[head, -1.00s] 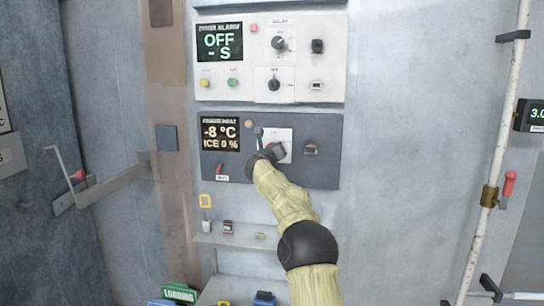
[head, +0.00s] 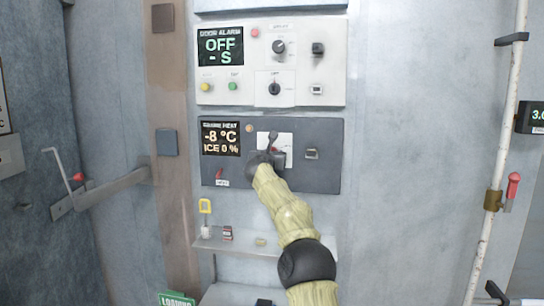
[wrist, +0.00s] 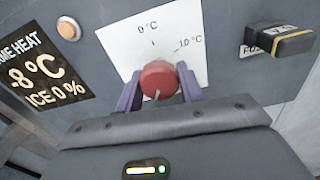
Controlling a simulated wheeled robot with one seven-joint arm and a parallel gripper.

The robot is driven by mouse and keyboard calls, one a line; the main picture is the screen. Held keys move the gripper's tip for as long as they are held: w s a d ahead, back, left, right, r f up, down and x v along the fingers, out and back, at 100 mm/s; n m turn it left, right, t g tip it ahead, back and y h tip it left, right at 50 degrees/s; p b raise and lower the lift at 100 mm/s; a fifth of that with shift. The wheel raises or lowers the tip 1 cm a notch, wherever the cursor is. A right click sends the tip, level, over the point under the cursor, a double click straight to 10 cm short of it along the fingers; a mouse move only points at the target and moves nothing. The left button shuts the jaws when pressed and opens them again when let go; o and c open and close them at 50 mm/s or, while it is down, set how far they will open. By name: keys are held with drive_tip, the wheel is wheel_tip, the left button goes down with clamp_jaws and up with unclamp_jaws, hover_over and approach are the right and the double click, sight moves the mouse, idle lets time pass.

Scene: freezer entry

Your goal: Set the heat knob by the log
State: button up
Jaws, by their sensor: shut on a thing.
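The heat knob (wrist: 158,80) is a round red knob with a pale pointer line toward its lower edge. It sits on a white dial plate (wrist: 140,36) marked 0 °C at the top and apparently 10 °C at the right. My gripper (wrist: 159,90) is shut on it, with one purple finger on each side. In the head view my gripper (head: 273,150) mostly hides the knob. The dark frame heat panel (head: 325,135) has a display (head: 221,138) reading -8 °C and ICE 0 %. I cannot identify the log in these views.
An orange round lamp (wrist: 69,28) is at the upper left. The door alarm panel (head: 330,80) is above, a small shelf (head: 300,244) below. A pipe (head: 500,140) runs at the right.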

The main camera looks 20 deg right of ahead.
drive_tip(key=o, duration=1)
drive_tip(key=shift+a, duration=0.1)
drive_tip(key=b+v, duration=0.9)
drive_tip(key=v, duration=0.8)
drive_tip(key=shift+s+a, duration=0.15)
